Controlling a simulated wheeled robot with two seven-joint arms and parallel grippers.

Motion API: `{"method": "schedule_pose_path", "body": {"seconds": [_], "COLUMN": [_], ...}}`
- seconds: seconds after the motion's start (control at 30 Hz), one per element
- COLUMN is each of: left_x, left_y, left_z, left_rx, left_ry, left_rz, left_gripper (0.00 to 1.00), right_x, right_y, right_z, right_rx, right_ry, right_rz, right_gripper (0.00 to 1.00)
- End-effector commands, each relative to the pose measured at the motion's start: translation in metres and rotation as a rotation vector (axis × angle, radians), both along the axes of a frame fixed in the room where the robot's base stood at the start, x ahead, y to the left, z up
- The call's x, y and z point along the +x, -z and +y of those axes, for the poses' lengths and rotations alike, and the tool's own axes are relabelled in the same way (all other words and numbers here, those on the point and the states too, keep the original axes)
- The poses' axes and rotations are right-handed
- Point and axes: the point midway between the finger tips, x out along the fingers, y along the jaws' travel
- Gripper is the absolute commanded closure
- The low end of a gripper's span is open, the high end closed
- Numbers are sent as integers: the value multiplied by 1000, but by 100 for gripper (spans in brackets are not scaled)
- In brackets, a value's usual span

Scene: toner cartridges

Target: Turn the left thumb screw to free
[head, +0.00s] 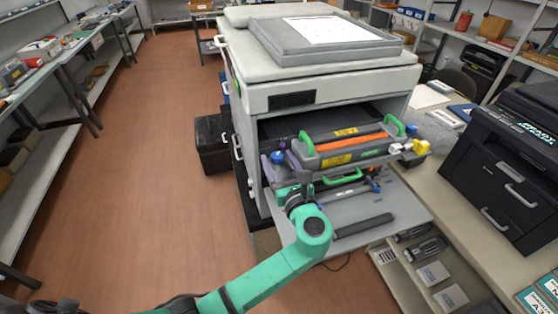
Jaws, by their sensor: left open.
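The printer (300,52) stands with its front opened and a toner unit (350,150) with green handles and an orange strip partly out of it. A small blue knob (277,157), which looks like the left thumb screw, sits at the unit's left end. A similar blue knob (410,130) is at its right end. My left gripper (286,189) is open, just below the left knob and in front of the unit's lower left corner. Its fingertips are small and partly hidden by the wrist, so contact cannot be told. My right gripper is not in view.
A lowered grey front panel (390,213) spreads below the unit with a dark bar (363,225) on it. A yellow part (420,146) sticks out at the right. A black printer (508,165) stands on the right bench. The brown floor at left is clear.

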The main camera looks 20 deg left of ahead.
Motion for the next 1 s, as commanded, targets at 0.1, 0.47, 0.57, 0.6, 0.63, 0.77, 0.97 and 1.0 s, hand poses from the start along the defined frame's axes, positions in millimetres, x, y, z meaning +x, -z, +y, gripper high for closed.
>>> {"method": "schedule_pose_path", "body": {"seconds": [0.1, 0.47, 0.57, 0.6, 0.63, 0.77, 0.97, 1.0], "left_x": [-5, -84, -104, -110, -113, -121, -122, -122], "left_y": [1, 6, 4, 4, 3, 1, 0, 0], "left_z": [-4, -56, -68, -72, -75, -79, -80, -80], "left_rx": [0, -5, -4, -2, -2, -1, 0, 0], "left_ry": [1, 3, 1, 1, 1, -1, -1, 0], "left_rz": [0, 3, 2, 2, 3, 1, 0, 0], "left_gripper": [31, 31, 31, 31, 31, 31, 31, 31], "right_x": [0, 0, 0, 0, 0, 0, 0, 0], "right_y": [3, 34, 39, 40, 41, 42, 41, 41], "right_z": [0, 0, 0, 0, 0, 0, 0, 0], "right_rx": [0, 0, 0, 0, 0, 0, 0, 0], "right_ry": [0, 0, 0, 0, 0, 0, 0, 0], "right_rz": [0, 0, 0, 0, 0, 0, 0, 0], "right_gripper": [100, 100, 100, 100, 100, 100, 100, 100]}}
